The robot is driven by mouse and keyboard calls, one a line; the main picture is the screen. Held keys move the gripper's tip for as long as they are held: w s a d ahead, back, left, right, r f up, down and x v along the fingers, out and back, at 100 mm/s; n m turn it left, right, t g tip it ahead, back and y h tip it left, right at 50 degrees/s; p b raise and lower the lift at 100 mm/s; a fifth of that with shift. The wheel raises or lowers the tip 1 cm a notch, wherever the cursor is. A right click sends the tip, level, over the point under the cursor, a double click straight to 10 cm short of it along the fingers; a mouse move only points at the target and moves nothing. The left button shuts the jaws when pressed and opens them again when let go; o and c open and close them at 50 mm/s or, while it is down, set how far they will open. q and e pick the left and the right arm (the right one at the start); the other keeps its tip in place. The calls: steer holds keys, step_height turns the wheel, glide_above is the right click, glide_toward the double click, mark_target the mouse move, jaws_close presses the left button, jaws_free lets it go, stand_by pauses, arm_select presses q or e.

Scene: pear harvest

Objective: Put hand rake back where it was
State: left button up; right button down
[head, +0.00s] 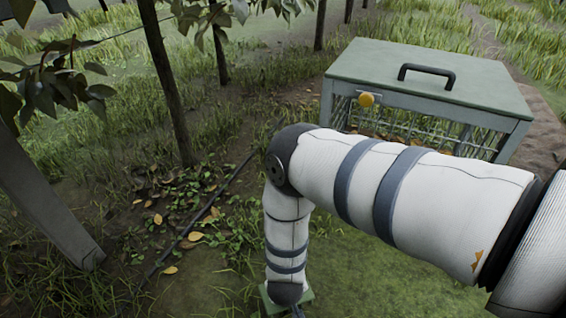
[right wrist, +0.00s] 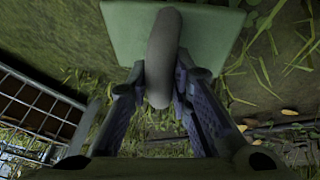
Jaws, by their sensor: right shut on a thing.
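My right gripper (right wrist: 160,78) is shut around a smooth grey rounded handle, which looks like that of the hand rake (right wrist: 163,42). The handle lies between the two fingers in the right wrist view, and the rake's tines are not visible. A flat pale green panel (right wrist: 118,32) is behind the handle; I cannot tell whether the rake touches it. In the head view, my right arm reaches in from the right and bends straight down, hiding most of the gripper. A green corner of a flat thing (head: 305,298) shows beside the wrist. My left gripper is not in view.
A green-lidded crate (head: 480,75) with mesh sides, a black handle and a yellow knob stands at the right, partly behind my arm. Mesh (right wrist: 40,105) also shows at the wrist view's left. Tree trunks (head: 168,85) and a dark rod (head: 205,212) are at the left.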

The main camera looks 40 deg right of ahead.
steer(key=f, duration=0.1)
steer(key=f+b, duration=0.1)
steer(key=f, duration=0.2)
steer(key=shift+w+d+b, duration=0.15)
steer(key=shift+w+b, duration=0.1)
steer(key=shift+b, duration=0.15)
steer(key=shift+r, duration=0.2)
steer(key=shift+f, duration=0.15)
steer(key=c, duration=1.4)
jaws_free()
steer(key=shift+c, duration=0.2)
